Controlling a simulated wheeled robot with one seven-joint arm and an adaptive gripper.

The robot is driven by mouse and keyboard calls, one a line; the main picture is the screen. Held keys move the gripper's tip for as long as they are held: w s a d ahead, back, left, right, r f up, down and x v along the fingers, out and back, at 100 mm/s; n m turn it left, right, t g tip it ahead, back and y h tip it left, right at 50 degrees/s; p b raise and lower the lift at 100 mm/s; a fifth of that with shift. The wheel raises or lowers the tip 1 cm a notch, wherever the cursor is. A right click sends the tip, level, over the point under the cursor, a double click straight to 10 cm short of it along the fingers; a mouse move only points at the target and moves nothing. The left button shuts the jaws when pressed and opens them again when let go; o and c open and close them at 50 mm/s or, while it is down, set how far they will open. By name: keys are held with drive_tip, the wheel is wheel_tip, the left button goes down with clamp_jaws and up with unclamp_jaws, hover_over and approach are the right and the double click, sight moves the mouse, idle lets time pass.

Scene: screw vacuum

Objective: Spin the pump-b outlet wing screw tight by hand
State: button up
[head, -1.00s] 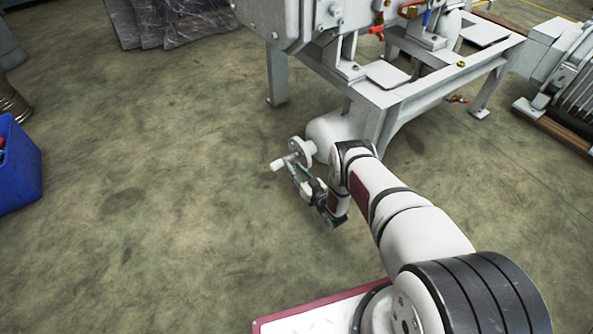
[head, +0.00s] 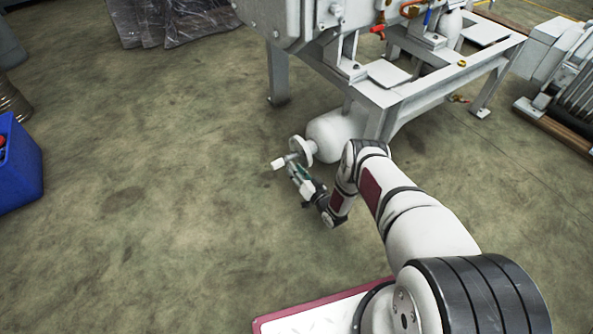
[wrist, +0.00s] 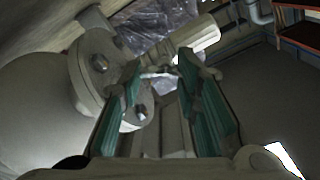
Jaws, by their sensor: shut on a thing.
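The white flange of the outlet (head: 301,150) sticks out from the rounded white vessel (head: 335,133) under the machine frame. A short white stub (head: 278,164) stands out in front of the flange, and it shows as a pale cylinder in the wrist view (wrist: 198,38). My gripper (head: 291,165) is at this fitting, its fingers pointing up and left. In the wrist view, its teal-padded fingers (wrist: 157,78) are shut on a pale small part, seemingly the wing screw (wrist: 155,83), beside the bolted flange (wrist: 100,75). The fingers hide most of the screw.
The grey machine frame (head: 430,95) stands behind and right of the fitting, with a leg (head: 277,80) at its left. A blue crate (head: 18,175) is at the far left. The floor to the left and in front is clear.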

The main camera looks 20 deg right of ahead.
drive_tip(key=shift+o, duration=0.3)
drive_tip(key=shift+s+a+y, duration=0.2)
drive_tip(key=shift+a+y, duration=0.1)
drive_tip(key=shift+a, duration=0.25)
drive_tip(key=o, duration=1.3)
drive_tip(key=shift+r, duration=0.1)
drive_tip(key=shift+o, duration=0.2)
drive_tip(key=shift+d, duration=0.15)
drive_tip(key=shift+d, duration=0.1)
drive_tip(key=v, duration=1.2)
drive_tip(key=shift+w+r, duration=0.1)
